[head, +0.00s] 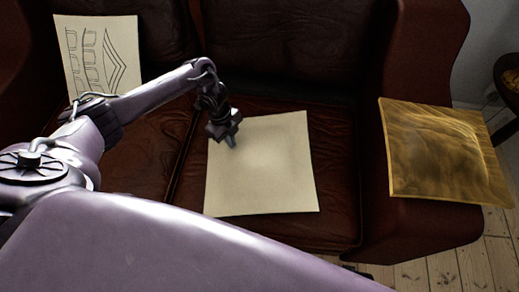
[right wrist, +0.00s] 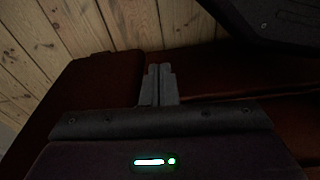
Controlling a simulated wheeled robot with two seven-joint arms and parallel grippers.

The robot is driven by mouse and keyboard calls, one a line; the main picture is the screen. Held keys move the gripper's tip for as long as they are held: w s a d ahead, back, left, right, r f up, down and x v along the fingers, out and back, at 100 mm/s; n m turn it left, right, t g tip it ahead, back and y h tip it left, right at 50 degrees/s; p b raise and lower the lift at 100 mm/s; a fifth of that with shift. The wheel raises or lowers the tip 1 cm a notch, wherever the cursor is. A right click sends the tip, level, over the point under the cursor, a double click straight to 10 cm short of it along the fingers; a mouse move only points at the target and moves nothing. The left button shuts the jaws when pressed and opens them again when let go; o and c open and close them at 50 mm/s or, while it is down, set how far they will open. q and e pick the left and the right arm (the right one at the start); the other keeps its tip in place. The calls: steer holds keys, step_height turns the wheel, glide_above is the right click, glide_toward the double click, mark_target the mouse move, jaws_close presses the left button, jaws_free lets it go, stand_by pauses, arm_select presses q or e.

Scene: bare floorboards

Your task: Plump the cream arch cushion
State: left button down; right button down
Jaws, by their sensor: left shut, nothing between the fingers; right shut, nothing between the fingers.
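The cream arch cushion (head: 105,50), a pale square with dark arch-like line drawings, leans upright against the sofa's back at the upper left. A plain cream cushion (head: 270,175) lies flat on the right-hand seat of the sofa. My left gripper (head: 231,143) is shut and points down at the plain cushion's upper left part; I cannot tell whether it touches. It is well to the right of the arch cushion. My right gripper (right wrist: 159,70) shows in the right wrist view, shut and empty, above dark red leather. No cushion shows in that view.
The dark red leather sofa (head: 150,150) fills most of the head view. A golden-brown patterned cushion (head: 442,155) lies on its right armrest. Floorboards (head: 440,268) show at the lower right. A dark round table (head: 508,75) is at the right edge.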

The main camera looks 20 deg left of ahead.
arm_select(q)
steer(key=shift+f+b, duration=0.3)
steer(key=shift+f, duration=0.1)
arm_select(e)
steer(key=shift+f, duration=0.35)
arm_select(q)
steer(key=shift+s, duration=0.1)
